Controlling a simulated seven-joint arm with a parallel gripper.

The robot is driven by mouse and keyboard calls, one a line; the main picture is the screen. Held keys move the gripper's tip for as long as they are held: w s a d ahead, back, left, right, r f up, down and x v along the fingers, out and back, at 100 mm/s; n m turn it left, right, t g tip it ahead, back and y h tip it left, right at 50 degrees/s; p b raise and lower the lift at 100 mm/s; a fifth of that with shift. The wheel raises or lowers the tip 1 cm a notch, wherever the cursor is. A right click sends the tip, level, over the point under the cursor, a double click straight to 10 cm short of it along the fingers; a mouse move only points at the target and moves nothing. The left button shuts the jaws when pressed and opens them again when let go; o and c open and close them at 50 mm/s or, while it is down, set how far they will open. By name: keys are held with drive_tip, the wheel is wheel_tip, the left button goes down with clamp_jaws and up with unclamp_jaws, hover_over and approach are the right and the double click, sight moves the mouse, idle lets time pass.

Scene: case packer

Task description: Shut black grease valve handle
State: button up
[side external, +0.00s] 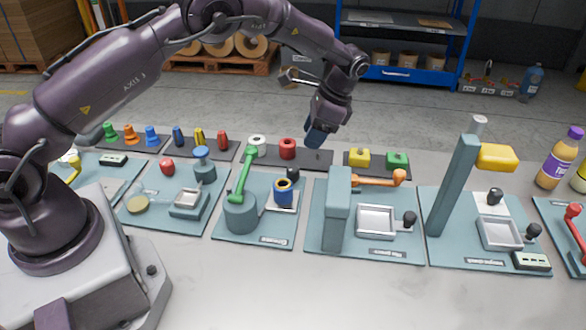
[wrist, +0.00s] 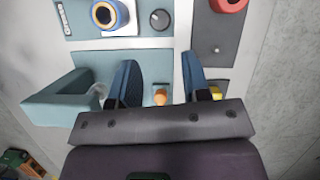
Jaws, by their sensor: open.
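Several black knobs show on the teal boards, and I cannot tell from the small labels which is the grease valve handle. One black knob (side external: 292,174) stands behind a blue ring (side external: 283,191); it also shows in the wrist view (wrist: 160,19), beyond my fingertips. Another black knob (side external: 410,218) is beside a square metal tray. More black knobs (side external: 495,196) (side external: 533,230) are on the board to the right. My gripper (side external: 316,136) is open and empty, pointing down above the back row of boards. In the wrist view its two blue fingers (wrist: 158,62) are apart.
A green lever (side external: 243,176) and a teal post (side external: 336,210) with an orange lever (side external: 377,181) rise from the boards. A taller teal post (side external: 452,185) carries a yellow block. Red and white rings stand at the back. The front table strip is clear.

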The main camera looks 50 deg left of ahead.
sight(294, 168)
drive_tip(key=x, duration=1.1)
drive_tip(key=shift+s+f, duration=0.1)
drive_tip(key=shift+f, duration=0.15)
drive_tip(key=c, duration=0.6)
